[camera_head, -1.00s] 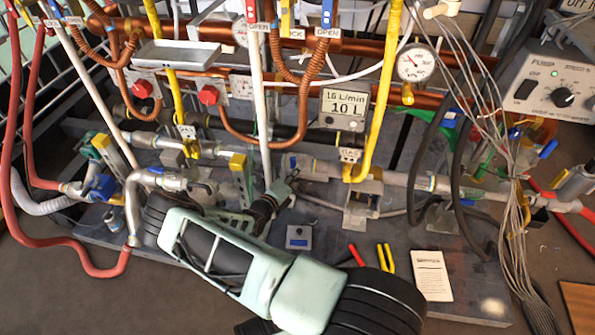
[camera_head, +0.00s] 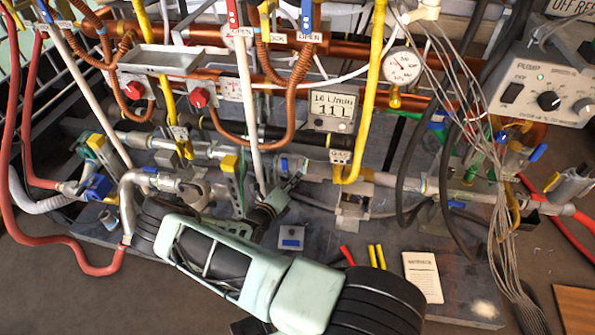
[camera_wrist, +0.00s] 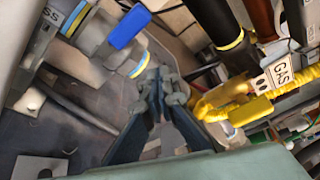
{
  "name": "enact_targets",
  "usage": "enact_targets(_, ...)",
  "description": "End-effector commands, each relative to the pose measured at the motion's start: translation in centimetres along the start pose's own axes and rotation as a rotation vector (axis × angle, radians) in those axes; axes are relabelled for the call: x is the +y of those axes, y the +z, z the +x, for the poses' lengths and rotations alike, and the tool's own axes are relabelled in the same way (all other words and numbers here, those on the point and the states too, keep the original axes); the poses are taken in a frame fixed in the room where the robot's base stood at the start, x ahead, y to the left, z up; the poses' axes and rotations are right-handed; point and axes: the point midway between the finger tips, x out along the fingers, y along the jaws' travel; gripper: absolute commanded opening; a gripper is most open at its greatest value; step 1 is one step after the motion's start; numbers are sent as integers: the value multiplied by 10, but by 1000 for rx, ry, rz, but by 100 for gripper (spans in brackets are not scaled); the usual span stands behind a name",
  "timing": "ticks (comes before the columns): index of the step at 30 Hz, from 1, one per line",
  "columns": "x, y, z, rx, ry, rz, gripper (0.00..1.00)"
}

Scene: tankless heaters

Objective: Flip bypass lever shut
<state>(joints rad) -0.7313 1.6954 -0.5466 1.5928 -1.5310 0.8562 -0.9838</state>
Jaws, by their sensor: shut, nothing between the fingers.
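In the wrist view a blue lever (camera_wrist: 130,27) sits on a grey metal valve (camera_wrist: 100,38). A label ending in "SS" (camera_wrist: 50,14) is beside it, partly cut off by the frame edge. The lever looks angled across the line of its pipe. My gripper (camera_wrist: 162,92) is shut and empty, its tips below and right of the lever, apart from it in the picture. In the head view my gripper (camera_head: 291,182) is low in front of the pipework, near the middle.
A yellow gas pipe (camera_wrist: 232,95) with a GAS label (camera_wrist: 280,72) runs right of my fingers. In the head view, hanging grey cables (camera_head: 500,200), a white pipe (camera_head: 245,90) and a yellow pipe (camera_head: 372,90) crowd the space. A paper note (camera_head: 422,276) lies on the board.

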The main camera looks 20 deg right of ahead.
Motion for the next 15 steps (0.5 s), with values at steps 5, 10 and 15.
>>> enact_targets(5,4,1,-42,-3,2,1,0)
enact_targets(10,9,-1,-66,-1,0,1,0)
enact_targets(15,11,-3,-76,0,-2,0,0)
